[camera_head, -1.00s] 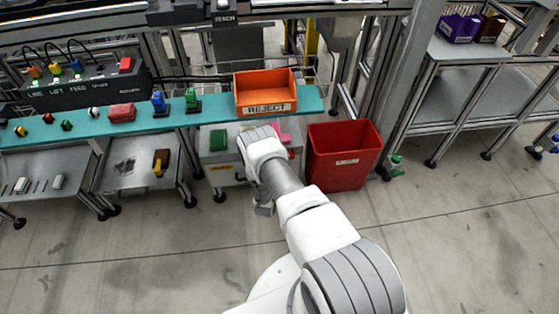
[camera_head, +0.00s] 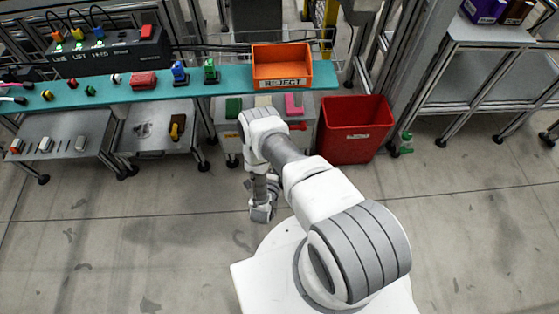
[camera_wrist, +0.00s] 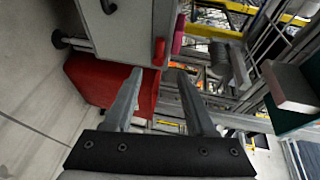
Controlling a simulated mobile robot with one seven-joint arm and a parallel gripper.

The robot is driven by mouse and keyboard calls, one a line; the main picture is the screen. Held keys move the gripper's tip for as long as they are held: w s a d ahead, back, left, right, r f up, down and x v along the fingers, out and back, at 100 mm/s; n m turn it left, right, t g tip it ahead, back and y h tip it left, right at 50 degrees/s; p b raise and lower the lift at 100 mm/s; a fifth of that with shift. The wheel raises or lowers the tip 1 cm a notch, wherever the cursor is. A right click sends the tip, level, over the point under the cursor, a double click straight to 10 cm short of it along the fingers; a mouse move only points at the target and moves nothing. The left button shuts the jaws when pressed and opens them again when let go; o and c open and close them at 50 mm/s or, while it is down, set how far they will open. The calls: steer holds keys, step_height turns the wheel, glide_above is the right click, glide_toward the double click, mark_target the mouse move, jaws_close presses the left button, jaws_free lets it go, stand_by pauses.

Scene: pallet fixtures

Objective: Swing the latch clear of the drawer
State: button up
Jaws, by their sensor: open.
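A light grey cabinet (camera_head: 230,150) stands under the teal shelf, partly hidden by my arm. In the wrist view, which looks turned on its side, its grey front (camera_wrist: 125,35) fills the upper middle. A small red bar (camera_wrist: 159,50), which may be the latch, sits near the front's edge, with a black knob (camera_wrist: 108,6) to its left. A red piece also shows on the cabinet in the head view (camera_head: 298,126). My gripper (camera_wrist: 158,76) is open and empty, its fingertips just below the red bar in the picture. I cannot tell the gap in depth. No drawer is clearly visible.
A red bin (camera_head: 352,130) stands right of the cabinet and fills the wrist view's left middle (camera_wrist: 90,80). The teal shelf (camera_head: 120,97) above carries an orange reject tray (camera_head: 281,68) and several small parts. The floor in front is mostly clear.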

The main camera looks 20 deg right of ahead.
steer(key=shift+v, duration=1.2)
